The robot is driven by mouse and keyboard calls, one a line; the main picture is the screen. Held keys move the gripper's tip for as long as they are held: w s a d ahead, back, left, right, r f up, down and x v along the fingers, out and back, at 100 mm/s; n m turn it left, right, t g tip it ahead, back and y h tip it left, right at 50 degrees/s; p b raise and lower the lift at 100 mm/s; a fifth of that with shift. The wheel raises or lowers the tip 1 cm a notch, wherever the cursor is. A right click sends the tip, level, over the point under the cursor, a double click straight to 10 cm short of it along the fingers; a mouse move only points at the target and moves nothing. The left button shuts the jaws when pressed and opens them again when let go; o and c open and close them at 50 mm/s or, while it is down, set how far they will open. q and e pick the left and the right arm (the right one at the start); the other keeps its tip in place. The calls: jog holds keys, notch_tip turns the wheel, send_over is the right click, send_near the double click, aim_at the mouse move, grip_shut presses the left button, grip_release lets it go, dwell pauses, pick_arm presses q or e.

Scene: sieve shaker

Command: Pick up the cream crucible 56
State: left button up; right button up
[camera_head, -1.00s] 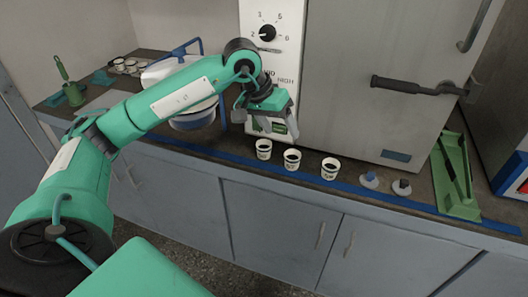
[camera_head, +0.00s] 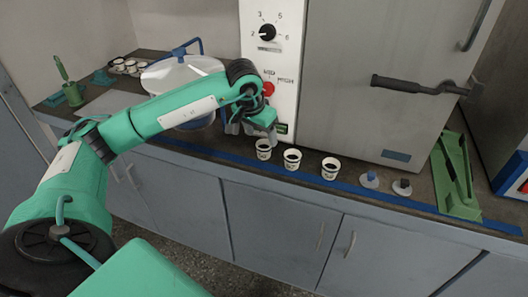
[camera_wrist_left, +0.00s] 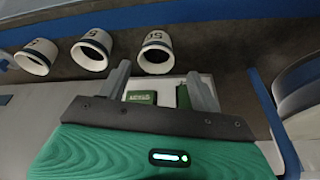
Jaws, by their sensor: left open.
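Three cream crucibles with dark contents stand upright in a row on the dark bench in front of the oven: left (camera_head: 264,149), middle (camera_head: 292,159) and right (camera_head: 330,169). My left gripper (camera_head: 249,128) is open and empty, just left of and behind the left crucible. In the wrist view its two fingers (camera_wrist_left: 161,86) are spread, with the nearest crucible (camera_wrist_left: 156,55) just beyond them and not between them. My right gripper is not in view.
The oven (camera_head: 365,75) and its control panel stand close behind the crucibles. A blue strip (camera_head: 400,202) runs along the bench front. Two small knobbed pieces (camera_head: 370,180) and a green tray (camera_head: 454,175) lie to the right. A lidded pot (camera_head: 180,75) stands left, partly behind my arm.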

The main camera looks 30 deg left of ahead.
aim_at(264, 144)
pick_arm(q)
jog(key=x, duration=0.4)
jog(key=shift+s+d+f, duration=0.15)
jog(key=shift+d+f, duration=0.1)
jog(key=shift+f, duration=0.1)
jog(key=shift+r, duration=0.1)
jog(key=c, duration=1)
jog(key=shift+c, duration=0.2)
